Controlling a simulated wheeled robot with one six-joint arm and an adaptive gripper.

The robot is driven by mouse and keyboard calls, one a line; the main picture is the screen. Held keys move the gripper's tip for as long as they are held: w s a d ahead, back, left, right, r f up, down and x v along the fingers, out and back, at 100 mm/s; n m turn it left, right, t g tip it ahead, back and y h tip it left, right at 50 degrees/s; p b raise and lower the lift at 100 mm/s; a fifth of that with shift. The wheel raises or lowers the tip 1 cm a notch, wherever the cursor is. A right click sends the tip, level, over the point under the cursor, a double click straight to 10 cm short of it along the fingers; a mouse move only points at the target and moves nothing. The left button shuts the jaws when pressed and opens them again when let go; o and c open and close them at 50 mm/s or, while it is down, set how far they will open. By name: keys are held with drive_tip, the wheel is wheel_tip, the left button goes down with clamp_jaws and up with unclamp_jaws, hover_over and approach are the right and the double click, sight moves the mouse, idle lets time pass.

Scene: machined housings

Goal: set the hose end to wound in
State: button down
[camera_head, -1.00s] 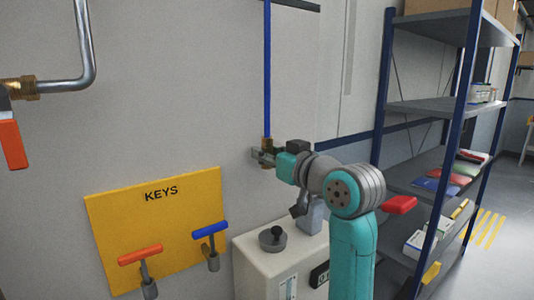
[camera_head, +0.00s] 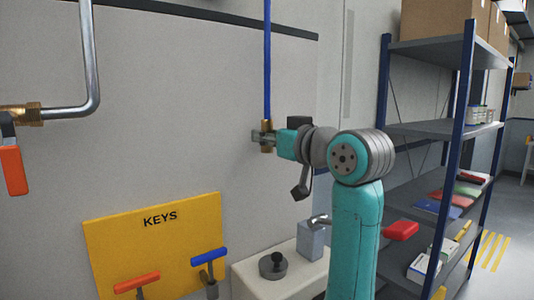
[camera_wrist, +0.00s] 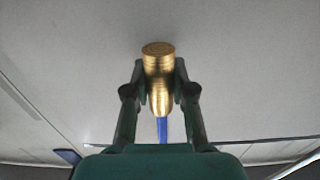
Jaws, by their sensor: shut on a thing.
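The brass hose end (camera_head: 266,149) hangs at the bottom of the straight blue hose (camera_head: 267,70), in front of the pale wall panel. My gripper (camera_head: 263,137) is shut on it from the right side. In the wrist view the ribbed brass hose end (camera_wrist: 158,64) sits between the two fingers of my gripper (camera_wrist: 160,88), which touch its sides. The blue hose (camera_wrist: 162,130) shows as a short strip beyond it. The hose end's far side is hidden.
A yellow KEYS board (camera_head: 160,245) holds an orange-handled key (camera_head: 136,282) and a blue-handled key (camera_head: 210,256). A metal pipe with an orange lever (camera_head: 13,170) is at the left. A white cabinet (camera_head: 255,285) stands below my arm. Shelving (camera_head: 430,130) fills the right.

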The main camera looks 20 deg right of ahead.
drive_tip(key=shift+r, duration=0.35)
drive_tip(key=c, duration=0.9)
unclamp_jaws()
drive_tip(key=shift+f, duration=0.1)
drive_tip(key=shift+c, duration=0.2)
drive_tip(key=v, duration=1.2)
